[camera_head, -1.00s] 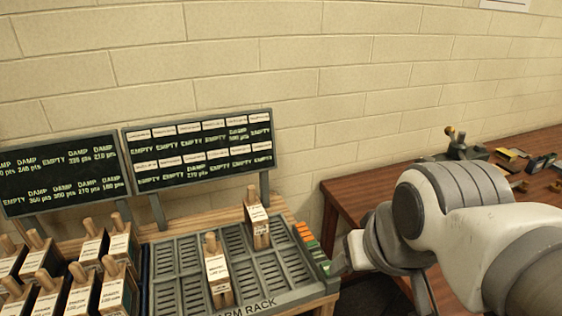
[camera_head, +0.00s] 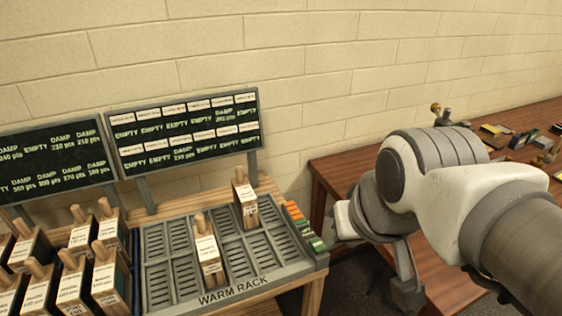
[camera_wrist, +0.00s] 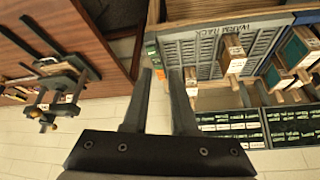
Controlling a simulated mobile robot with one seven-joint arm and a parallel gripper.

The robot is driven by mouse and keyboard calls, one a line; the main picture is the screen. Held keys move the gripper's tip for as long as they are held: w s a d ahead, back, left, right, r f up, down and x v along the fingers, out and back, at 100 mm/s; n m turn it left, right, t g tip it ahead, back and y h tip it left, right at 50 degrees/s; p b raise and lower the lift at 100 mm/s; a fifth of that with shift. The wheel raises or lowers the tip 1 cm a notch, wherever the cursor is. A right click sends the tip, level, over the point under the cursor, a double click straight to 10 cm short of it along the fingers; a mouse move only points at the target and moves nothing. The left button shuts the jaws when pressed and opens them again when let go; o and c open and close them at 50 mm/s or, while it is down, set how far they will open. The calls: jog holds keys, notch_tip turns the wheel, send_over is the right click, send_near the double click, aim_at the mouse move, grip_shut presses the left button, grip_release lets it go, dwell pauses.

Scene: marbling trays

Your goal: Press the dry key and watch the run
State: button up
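A short row of orange and green keys (camera_head: 303,226) runs along the right edge of the warm rack (camera_head: 233,291). I cannot read any label, so I cannot tell which is the dry key. In the wrist view the green part (camera_wrist: 151,47) and an orange part (camera_wrist: 161,76) show close to my gripper (camera_wrist: 168,72). My gripper is open and empty, its two fingers apart. Two wooden-handled blocks, a front one (camera_head: 208,262) and a back one (camera_head: 246,206), stand in the rack. The board (camera_head: 185,134) behind it reads mostly EMPTY, with two DAMP entries.
A second board (camera_head: 52,163) at left shows mostly DAMP entries. Several handled blocks (camera_head: 75,286) crowd the left side. A reddish wooden table (camera_head: 330,178) with small items stands at right, with a gap of dark floor before the rack.

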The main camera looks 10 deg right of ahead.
jog(key=w+m+g+p, duration=0.1)
jog(key=w+m, duration=0.1)
jog(key=w+m+g+p, duration=0.1)
jog(key=w+m, duration=0.1)
jog(key=w, duration=0.1)
jog(key=w+d+m+p, duration=0.1)
jog(key=w+m, duration=0.1)
jog(key=w, duration=0.1)
jog(key=shift+w+r+m+g+y+p, duration=0.1)
jog(key=shift+w+m+g+y+p, duration=0.2)
jog(key=shift+m+g+y, duration=0.1)
grip_shut()
jog(key=w+d+f+m+g+p, duration=0.2)
jog(key=w+f+m+p, duration=0.1)
jog(key=w+f+m, duration=0.2)
jog(key=shift+w+d+f+m+g+h, duration=0.3)
jog(key=shift+w+d+f+m+h, duration=0.1)
jog(key=shift+w+m, duration=1.05)
